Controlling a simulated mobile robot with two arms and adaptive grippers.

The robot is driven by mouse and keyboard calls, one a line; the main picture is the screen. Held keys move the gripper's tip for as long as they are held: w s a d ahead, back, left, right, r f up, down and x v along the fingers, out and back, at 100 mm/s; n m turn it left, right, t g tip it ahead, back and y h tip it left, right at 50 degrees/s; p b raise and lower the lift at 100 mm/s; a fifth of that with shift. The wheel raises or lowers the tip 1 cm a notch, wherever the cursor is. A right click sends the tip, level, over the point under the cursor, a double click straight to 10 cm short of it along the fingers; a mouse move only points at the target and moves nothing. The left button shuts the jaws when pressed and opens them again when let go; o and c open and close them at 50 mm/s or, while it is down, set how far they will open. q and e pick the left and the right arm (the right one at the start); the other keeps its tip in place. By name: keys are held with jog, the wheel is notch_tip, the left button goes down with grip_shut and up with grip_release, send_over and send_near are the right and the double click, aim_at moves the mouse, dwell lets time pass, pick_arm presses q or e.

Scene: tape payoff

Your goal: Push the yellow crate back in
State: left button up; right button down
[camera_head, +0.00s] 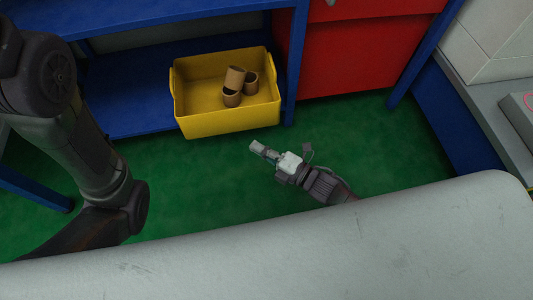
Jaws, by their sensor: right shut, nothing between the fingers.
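The yellow crate (228,122) sits on the lower blue shelf (130,100) and juts out past the shelf's front edge, slightly turned. Several brown cardboard tubes (234,78) lie inside it. My right gripper (256,146) is shut and empty. It is low over the green floor, just in front of the crate's lower right corner, with a small gap that is hard to judge. My left arm comes down the left side, and its gripper is not in view.
A red cabinet (352,55) stands to the right of the crate, behind a blue post (293,60). Green floor (200,190) is clear in front. A grey machine surface (490,120) is at the right edge.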

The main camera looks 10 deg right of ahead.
aim_at(231, 122)
jog(key=w+a+b, duration=0.1)
jog(key=w, duration=0.1)
jog(key=w+a+b, duration=0.1)
jog(key=w+b, duration=0.1)
jog(key=w+a+b, duration=0.1)
jog(key=w, duration=0.1)
jog(key=shift+w+a+f, duration=0.25)
jog(key=shift+a, duration=0.1)
jog(key=shift+w+r+b, duration=0.15)
jog(key=shift+w+b, duration=0.3)
jog(key=shift+w, duration=0.15)
jog(key=shift+r, duration=0.1)
